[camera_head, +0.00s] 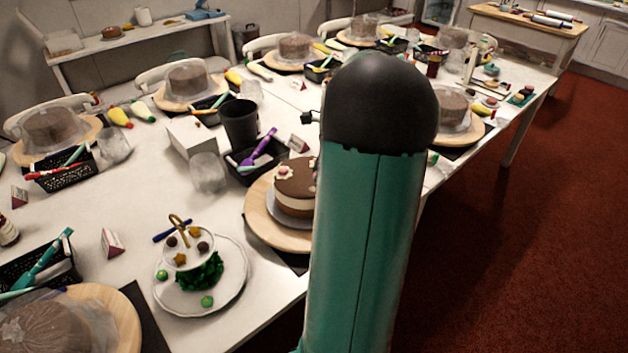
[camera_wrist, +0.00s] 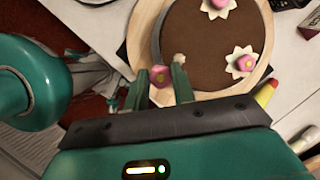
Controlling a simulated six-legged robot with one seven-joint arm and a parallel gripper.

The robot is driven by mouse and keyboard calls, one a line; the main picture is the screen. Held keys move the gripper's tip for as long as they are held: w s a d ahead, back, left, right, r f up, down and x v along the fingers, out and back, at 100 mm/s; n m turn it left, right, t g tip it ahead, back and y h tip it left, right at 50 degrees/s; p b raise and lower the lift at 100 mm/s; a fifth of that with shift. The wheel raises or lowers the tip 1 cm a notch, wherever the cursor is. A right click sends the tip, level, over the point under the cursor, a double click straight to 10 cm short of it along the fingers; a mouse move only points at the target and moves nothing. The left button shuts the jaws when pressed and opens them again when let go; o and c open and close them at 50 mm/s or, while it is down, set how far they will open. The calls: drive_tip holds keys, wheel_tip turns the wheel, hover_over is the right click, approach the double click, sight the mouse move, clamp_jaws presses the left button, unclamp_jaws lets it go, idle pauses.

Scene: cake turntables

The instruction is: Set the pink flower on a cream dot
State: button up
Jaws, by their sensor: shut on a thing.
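In the wrist view, my gripper (camera_wrist: 160,78) is shut on a pink flower (camera_wrist: 158,75) with a yellowish centre, held between its fingertips. The fingers are at the left edge of a round cake with a brown top (camera_wrist: 205,62). A small cream dot (camera_wrist: 179,58) shows just beyond the right fingertip, partly hidden by it. Two other pink flowers (camera_wrist: 246,63) sit on cream star-shaped dots (camera_wrist: 233,55), at the cake's right and upper part. In the head view, the cake (camera_head: 293,180) is partly hidden by my arm, and my gripper is hidden.
The cake stands on a round wooden turntable (camera_head: 258,220). Left of it are a two-tier plate stand (camera_head: 222,305) with small decorations, a clear cup (camera_head: 207,174) and a black tool basket (camera_head: 243,176). Other cakes on turntables line the long white table.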

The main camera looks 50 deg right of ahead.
sight(310, 190)
drive_tip(key=w+f, duration=0.1)
drive_tip(key=w+d+f, duration=0.1)
drive_tip(key=f, duration=0.1)
drive_tip(key=shift+w+d+f, duration=0.2)
drive_tip(key=shift+w+f, duration=0.05)
drive_tip(key=shift+w, duration=0.1)
drive_tip(key=shift+w+f, duration=0.15)
drive_tip(key=shift+f, duration=1.45)
drive_tip(key=shift+f, duration=0.15)
drive_tip(key=o, duration=0.9)
drive_tip(key=shift+d, duration=0.1)
drive_tip(key=v, duration=1.2)
